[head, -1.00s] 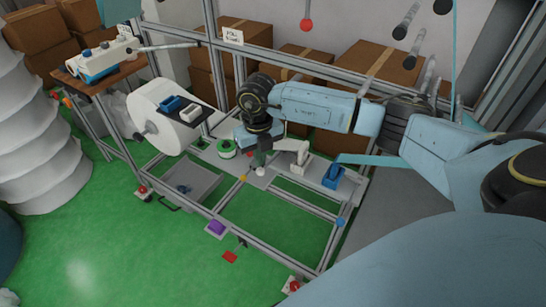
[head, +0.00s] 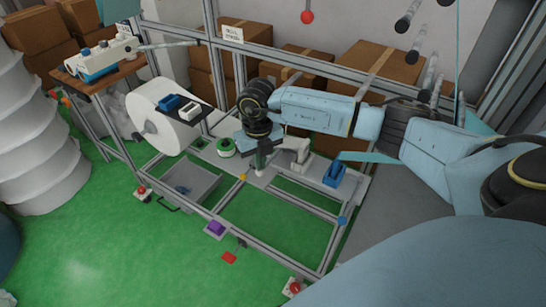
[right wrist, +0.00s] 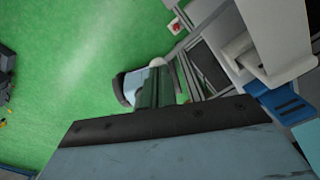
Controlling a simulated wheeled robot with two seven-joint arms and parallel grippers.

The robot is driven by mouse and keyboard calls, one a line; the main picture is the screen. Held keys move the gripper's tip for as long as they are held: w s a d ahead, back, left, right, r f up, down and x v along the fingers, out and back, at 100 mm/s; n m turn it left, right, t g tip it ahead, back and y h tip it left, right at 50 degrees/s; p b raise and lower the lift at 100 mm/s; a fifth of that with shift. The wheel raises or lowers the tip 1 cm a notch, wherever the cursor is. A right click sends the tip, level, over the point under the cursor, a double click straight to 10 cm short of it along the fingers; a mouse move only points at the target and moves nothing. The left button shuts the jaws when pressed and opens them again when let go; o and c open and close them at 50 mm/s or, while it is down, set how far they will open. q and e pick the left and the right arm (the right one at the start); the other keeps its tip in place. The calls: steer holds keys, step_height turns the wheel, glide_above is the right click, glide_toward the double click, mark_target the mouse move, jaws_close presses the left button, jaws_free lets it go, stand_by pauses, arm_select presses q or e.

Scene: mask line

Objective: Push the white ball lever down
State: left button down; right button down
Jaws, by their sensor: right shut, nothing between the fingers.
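My right gripper (head: 261,163) points down over the grey frame's shelf, its fingers together and empty. The white ball of the lever is small and mostly hidden at the fingertips in the head view. In the right wrist view a rounded white shape (right wrist: 183,66), perhaps the ball, shows just beyond the gripper (right wrist: 155,88), partly behind it. I cannot tell whether the fingers touch it. My left gripper is not in view.
A white lever-like part (head: 297,150) and a blue block (head: 333,174) stand right of the gripper. A green ring (head: 225,147) lies to its left. A large white roll (head: 163,115) is further left. A metal rail frame (head: 270,253) runs in front, above green floor.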

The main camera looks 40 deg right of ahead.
steer(key=shift+f+b, duration=0.85)
steer(key=shift+f, duration=0.5)
step_height(320, 180, up, 8)
steer(key=p, duration=0.6)
steer(key=shift+r, duration=0.25)
steer(key=shift+f, duration=0.1)
